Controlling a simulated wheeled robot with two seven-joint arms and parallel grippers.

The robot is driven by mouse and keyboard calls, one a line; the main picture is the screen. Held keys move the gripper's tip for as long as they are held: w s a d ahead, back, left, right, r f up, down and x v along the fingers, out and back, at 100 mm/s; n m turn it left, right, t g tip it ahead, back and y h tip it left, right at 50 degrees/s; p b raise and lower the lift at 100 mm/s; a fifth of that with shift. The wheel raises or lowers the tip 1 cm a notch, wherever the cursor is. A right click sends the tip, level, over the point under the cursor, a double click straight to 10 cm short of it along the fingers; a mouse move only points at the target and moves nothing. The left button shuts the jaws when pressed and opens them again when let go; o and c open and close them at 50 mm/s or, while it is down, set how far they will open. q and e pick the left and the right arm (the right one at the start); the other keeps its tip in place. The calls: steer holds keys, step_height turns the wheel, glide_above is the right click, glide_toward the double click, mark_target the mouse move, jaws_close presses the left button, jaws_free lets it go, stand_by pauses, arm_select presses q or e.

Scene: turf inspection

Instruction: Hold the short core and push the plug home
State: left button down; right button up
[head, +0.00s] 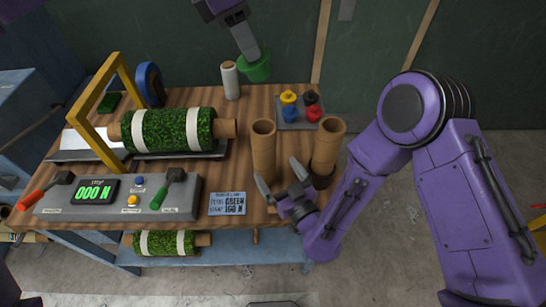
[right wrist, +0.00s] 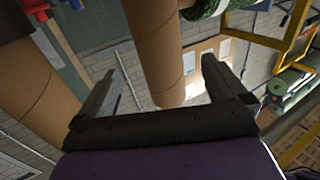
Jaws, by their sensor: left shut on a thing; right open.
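Two brown cardboard cores stand upright at the table's right front: a left core (head: 263,152) and a right core (head: 325,150). I cannot tell surely which is shorter. A green plug (head: 257,69) is in my left gripper (head: 248,50), which is shut on it above the table's back edge, apart from both cores. My right gripper (head: 279,180) is open, low in front of the left core. In the right wrist view, one core (right wrist: 152,50) shows between the open fingers (right wrist: 165,75), not clasped; another core (right wrist: 40,95) is at the left.
A tray (head: 296,125) holds yellow, black, blue and red plugs behind the cores. A turf roll (head: 172,130) lies under a yellow frame (head: 90,105). A control panel (head: 115,197) reads 000 N. A card (head: 227,204) says GREEN. A white roll (head: 230,80) stands at the back.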

mark_target(270, 161)
arm_select(q)
steer(key=shift+w, duration=0.15)
arm_select(e)
steer(key=x, duration=0.7)
steer(key=shift+w+a, duration=0.1)
steer(key=shift+w, duration=0.15)
steer(key=shift+w+a, duration=0.3)
steer(key=shift+w, duration=0.2)
steer(key=c, duration=1.2)
arm_select(q)
steer(key=shift+f, duration=0.1)
step_height(270, 161, down, 13)
stand_by(0.4)
steer(key=shift+w+d+m+g+y, duration=0.2)
steer(key=shift+d+m+g+y, duration=0.3)
steer(key=shift+d+m+y, duration=1.15)
